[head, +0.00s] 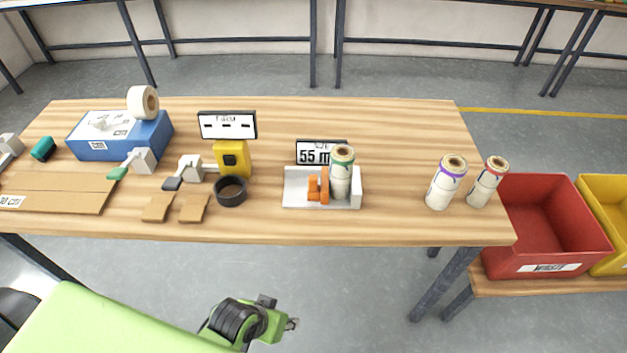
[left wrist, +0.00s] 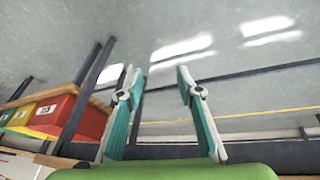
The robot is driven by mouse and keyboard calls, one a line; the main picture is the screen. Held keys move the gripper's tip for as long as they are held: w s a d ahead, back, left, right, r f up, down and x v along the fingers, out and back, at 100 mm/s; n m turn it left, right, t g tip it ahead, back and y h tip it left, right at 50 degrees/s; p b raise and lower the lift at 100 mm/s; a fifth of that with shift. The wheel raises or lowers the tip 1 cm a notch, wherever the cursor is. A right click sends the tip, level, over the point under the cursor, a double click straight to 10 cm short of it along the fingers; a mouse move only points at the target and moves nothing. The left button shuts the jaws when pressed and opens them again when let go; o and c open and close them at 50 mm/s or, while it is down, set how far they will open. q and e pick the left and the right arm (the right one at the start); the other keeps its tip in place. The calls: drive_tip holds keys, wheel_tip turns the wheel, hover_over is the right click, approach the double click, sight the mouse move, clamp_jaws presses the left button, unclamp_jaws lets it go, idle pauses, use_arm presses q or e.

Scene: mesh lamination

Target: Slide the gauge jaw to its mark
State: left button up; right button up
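The white gauge (head: 295,187) stands near the front middle of the wooden table. Its orange jaw (head: 318,188) is left of a pale roll with a green-ringed top (head: 341,175), which stands upright in the gauge. The gap between jaw and roll is too small to judge. A sign (head: 321,153) reading "55 m", partly hidden by the roll, is behind. My left gripper (left wrist: 160,78) is open and empty in the left wrist view, its teal-padded fingers apart, away from the gauge. My right gripper is not in view. No mark on the gauge is readable.
Two pale rolls (head: 446,183) (head: 488,182) stand right of the gauge. A black ring (head: 231,191) and yellow device (head: 234,158) are left of it. A blue box (head: 120,140) is farther left. Red (head: 550,225) and yellow bins (head: 608,212) stand beyond the table's right end.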

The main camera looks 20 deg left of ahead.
use_arm(q)
drive_tip(key=w+d+r+n+t+h, duration=0.3)
drive_tip(key=w+d+r+n+t, duration=0.3)
drive_tip(key=r, duration=0.4)
drive_tip(key=w+d+r+n+t+h, duration=0.3)
drive_tip(key=w+d+r+n, duration=0.35)
drive_tip(key=d+r, duration=0.35)
wheel_tip(320, 180, up, 4)
drive_tip(key=w+a+n+t+y, duration=0.2)
drive_tip(key=a+n+t, duration=0.15)
drive_tip(key=n, duration=0.45)
drive_tip(key=n+y, duration=1.1)
drive_tip(key=n, duration=0.8)
approach(313, 184)
drive_tip(key=shift+t, duration=0.35)
drive_tip(key=p+x, duration=0.1)
drive_tip(key=x, duration=0.2)
drive_tip(key=p+x, duration=0.1)
drive_tip(key=x, duration=0.3)
drive_tip(key=p+x, duration=0.1)
drive_tip(key=x, duration=0.3)
drive_tip(key=shift+w+a+f, duration=0.1)
drive_tip(key=shift+w+f, duration=0.05)
drive_tip(key=shift+f, duration=0.15)
